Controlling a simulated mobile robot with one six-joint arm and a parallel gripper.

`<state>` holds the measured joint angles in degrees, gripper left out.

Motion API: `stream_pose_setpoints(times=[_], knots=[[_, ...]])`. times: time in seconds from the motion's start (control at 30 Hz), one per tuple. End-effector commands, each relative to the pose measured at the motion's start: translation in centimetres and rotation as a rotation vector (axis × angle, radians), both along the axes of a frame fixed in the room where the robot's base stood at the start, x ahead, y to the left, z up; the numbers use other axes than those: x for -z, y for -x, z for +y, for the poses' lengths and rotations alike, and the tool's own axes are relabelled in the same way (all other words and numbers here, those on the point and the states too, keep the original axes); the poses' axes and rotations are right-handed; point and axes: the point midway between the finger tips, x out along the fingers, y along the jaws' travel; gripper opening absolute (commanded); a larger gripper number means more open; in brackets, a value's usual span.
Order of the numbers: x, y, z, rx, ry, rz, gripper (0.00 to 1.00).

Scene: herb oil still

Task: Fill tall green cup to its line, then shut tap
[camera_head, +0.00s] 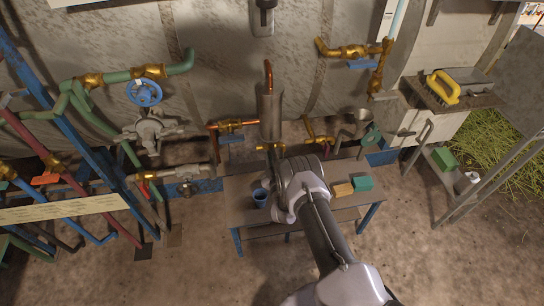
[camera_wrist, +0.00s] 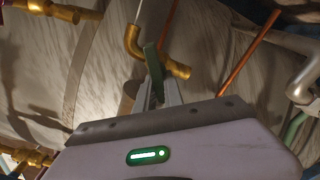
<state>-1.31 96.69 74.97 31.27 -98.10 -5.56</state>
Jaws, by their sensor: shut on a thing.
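My gripper (camera_wrist: 154,92) is shut on a narrow dark green piece (camera_wrist: 152,60) that looks like the tap's lever. A bent brass spout (camera_wrist: 133,40) is right beside it in the wrist view. In the head view, brass tap fittings (camera_head: 268,147) show below a steel cylinder (camera_head: 271,115), just beyond my wrist. My wrist and arm cover the middle of the small table (camera_head: 240,186), and my fingers are hidden there. I cannot make out the tall green cup, its line or any flow in either view.
A blue cup (camera_head: 260,197) stands on the table left of my wrist. An orange block (camera_head: 343,190) and a green block (camera_head: 363,184) lie to its right. Pipes and a blue valve wheel (camera_head: 144,93) crowd the left. A side bench (camera_head: 463,97) holds a yellow-handled brush (camera_head: 442,88).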

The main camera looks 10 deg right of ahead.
Motion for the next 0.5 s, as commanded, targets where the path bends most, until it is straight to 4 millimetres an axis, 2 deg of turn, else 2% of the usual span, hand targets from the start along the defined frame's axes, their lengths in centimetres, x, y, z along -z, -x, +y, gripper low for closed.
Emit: stream_pose_setpoints(times=[0.2, 0.5], knots=[[0.27, 0.07, 0.09, 0.001, 0.103, 0.003, 0.0], [0.32, 0.07, 0.15, 0.001, 0.165, 0.003, 0.0]])
